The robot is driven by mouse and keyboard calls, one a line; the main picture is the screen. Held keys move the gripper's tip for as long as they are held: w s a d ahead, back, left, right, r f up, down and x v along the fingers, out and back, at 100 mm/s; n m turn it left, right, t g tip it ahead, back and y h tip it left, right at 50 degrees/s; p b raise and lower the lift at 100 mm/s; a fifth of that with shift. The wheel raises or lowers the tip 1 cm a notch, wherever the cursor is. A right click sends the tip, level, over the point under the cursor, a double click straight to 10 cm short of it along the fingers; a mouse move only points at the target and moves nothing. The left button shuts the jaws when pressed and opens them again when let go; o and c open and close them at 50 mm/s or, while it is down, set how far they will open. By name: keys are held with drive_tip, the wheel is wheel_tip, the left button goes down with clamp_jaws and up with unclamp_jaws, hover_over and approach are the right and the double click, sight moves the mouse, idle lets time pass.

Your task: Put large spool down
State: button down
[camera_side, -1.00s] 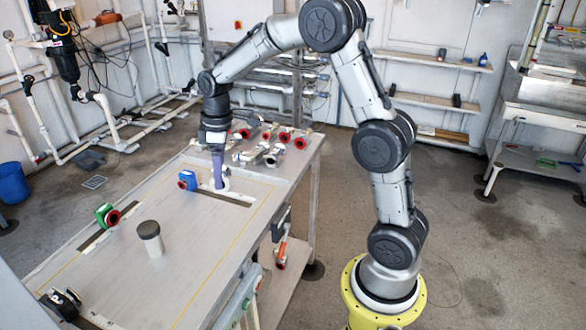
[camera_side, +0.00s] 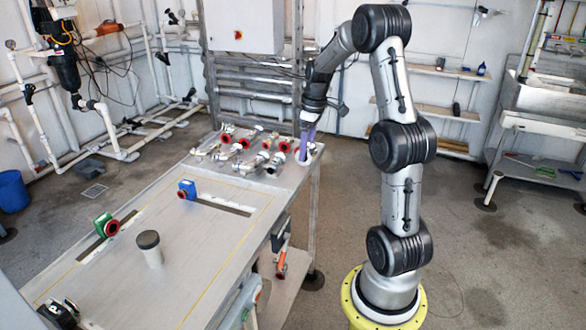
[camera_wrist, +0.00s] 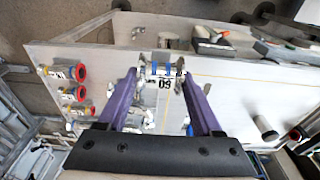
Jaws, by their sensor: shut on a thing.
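My gripper (camera_side: 306,146), with purple fingers, is at the far right corner of the table (camera_side: 210,260). It is shut on the large spool (camera_wrist: 161,72), a pale metal pipe piece with blue bands and a dark number label. In the wrist view the spool lies crosswise between the fingertips. In the side view the fingers mostly cover it, and only a pale part shows low at the corner. Whether it touches the tabletop I cannot tell.
Several pipe parts with red flanges (camera_side: 228,133) lie just left of my gripper. A blue valve (camera_side: 187,189), a green valve (camera_side: 107,224) and a grey-capped cylinder (camera_side: 150,247) stand farther along the table. The table's middle and right strip are clear.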

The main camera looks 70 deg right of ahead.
drive_tip(key=w+d+f, duration=0.3)
drive_tip(key=d+f, duration=0.1)
drive_tip(key=w+d+f, duration=0.4)
drive_tip(key=shift+w+f, duration=0.25)
drive_tip(key=shift+f, duration=0.05)
drive_tip(key=shift+d+f, duration=0.1)
drive_tip(key=shift+f, duration=1.4)
drive_tip(key=shift+f, duration=0.1)
drive_tip(key=shift+c, duration=0.2)
unclamp_jaws()
drive_tip(key=shift+f, duration=0.1)
